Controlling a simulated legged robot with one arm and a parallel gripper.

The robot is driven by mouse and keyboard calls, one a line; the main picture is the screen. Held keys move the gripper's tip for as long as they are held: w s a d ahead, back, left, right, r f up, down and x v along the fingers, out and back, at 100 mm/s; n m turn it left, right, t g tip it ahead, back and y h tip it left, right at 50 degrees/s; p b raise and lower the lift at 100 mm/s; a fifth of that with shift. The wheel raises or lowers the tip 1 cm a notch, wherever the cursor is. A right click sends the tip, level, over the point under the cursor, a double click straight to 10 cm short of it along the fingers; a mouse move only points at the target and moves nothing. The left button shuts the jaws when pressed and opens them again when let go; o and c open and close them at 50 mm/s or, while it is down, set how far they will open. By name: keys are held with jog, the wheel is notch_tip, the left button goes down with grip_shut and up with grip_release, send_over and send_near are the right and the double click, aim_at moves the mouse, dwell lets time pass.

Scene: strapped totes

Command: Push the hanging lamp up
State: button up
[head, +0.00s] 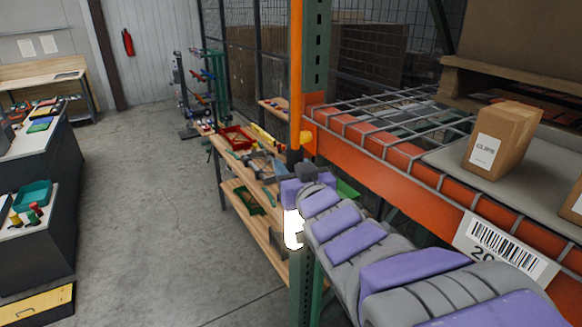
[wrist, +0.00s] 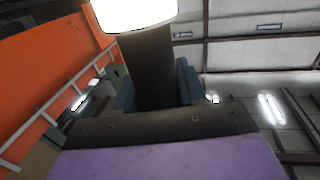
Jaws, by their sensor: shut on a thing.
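The hanging lamp (head: 293,229) shows in the head view as a bright white glowing shape beside the green rack post, just below the end of my arm. In the wrist view the lamp (wrist: 136,12) is a white glowing block at the top edge, partly cut off, at the far end of my dark gripper (wrist: 146,38). The gripper is shut on it. In the head view my purple and grey arm hides most of the gripper. How the lamp hangs is not visible.
An orange rack beam (head: 385,160) with a wire shelf and a cardboard box (head: 503,140) lies to the right. The green rack post (head: 315,65) stands close to my arm. A wooden workbench (head: 236,165) with tools is behind.

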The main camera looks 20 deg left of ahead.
grip_shut()
notch_tip(320, 180, up, 27)
jog(key=p, duration=1)
jog(key=shift+f, duration=0.2)
jog(key=shift+r, duration=0.15)
jog(key=shift+o, duration=2.2)
grip_release()
jog(key=shift+o, duration=1.3)
jog(key=shift+f, duration=0.2)
jog(key=b+v, duration=0.2)
jog(key=v, duration=1.5)
